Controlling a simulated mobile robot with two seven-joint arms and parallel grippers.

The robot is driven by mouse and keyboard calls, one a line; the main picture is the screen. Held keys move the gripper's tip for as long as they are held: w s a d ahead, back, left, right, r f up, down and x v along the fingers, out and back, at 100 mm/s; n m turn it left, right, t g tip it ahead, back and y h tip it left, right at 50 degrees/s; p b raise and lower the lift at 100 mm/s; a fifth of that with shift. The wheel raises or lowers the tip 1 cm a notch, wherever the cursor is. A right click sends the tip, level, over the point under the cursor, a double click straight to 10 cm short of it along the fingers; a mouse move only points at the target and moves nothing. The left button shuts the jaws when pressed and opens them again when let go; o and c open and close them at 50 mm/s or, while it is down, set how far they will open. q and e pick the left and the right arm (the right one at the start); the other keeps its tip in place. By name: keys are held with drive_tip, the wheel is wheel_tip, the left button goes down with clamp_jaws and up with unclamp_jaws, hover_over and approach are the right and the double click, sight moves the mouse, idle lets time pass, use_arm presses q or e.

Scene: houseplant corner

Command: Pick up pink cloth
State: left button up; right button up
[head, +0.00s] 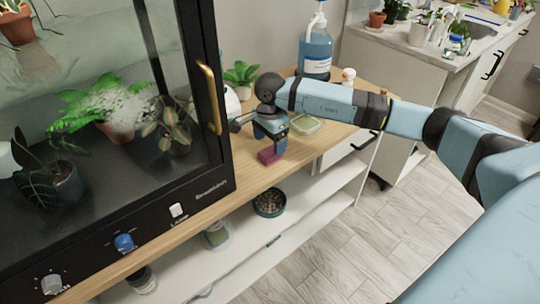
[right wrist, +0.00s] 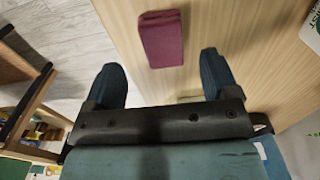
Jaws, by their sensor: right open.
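The pink cloth (head: 268,156) lies folded on the wooden top of the shelf unit (head: 250,178), close to its front edge. In the right wrist view the cloth (right wrist: 161,38) is a dark pink rectangle lying flat, ahead of the fingertips and between their lines. My right gripper (head: 270,143) points down just above the cloth. In the right wrist view my right gripper (right wrist: 165,72) has its two fingers wide apart with nothing between them. My left gripper is not in view.
A glass plant cabinet (head: 120,110) with a gold handle stands at left. A blue bottle (head: 316,50), a small green plant (head: 241,75) and a green-rimmed dish (head: 308,124) are near my right arm. A dark bowl (head: 269,203) sits on the shelf below.

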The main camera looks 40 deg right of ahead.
sight(270, 151)
drive_tip(key=f, duration=0.5)
drive_tip(key=shift+w+d+b, duration=0.15)
drive_tip(key=shift+w+b, duration=0.05)
drive_tip(key=shift+b, duration=0.2)
drive_tip(key=c, duration=1.1)
drive_tip(key=shift+o, duration=0.2)
drive_tip(key=shift+r, duration=0.15)
wheel_tip(270, 151, up, 20)
drive_tip(key=p, duration=0.2)
